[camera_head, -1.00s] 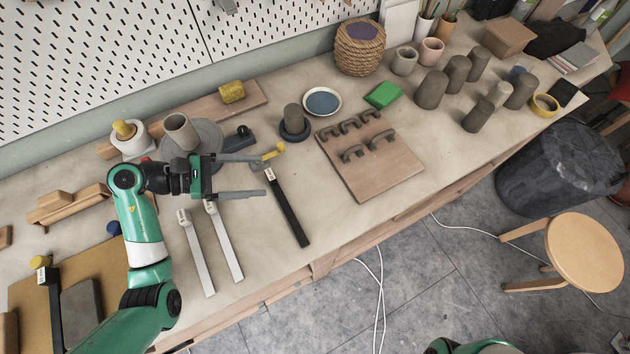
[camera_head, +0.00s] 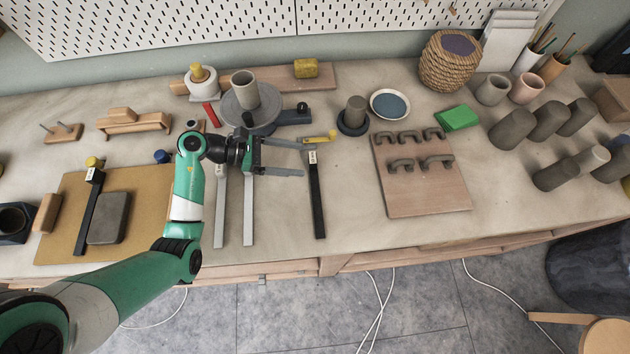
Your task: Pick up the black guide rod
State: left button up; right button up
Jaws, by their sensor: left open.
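A second black bar (camera_head: 90,208) with a yellow knob lies on a tan board at the left. My left gripper (camera_head: 301,160) is open, its two fingers pointing right, with the tips just left of the labelled rod's far end. I see nothing between the fingers. I cannot tell how high they are above the bench. My right gripper is not in view.
Two pale bars (camera_head: 249,210) lie under and left of my left gripper. A yellow-ended tool (camera_head: 320,138) lies just beyond the rod. A wooden board with dark handles (camera_head: 430,195) is to the right. The bench around the rod's near end is clear.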

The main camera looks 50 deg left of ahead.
aim_at(311, 158)
pick_arm(q)
jog(key=b+x, duration=0.2)
jog(key=x, duration=0.3)
jog(key=shift+w+a+f+b, duration=0.1)
jog(key=shift+a+b, duration=0.1)
jog(key=shift+b, duration=0.1)
jog(key=shift+w+d, duration=0.1)
jog(key=shift+w, duration=0.1)
grip_shut()
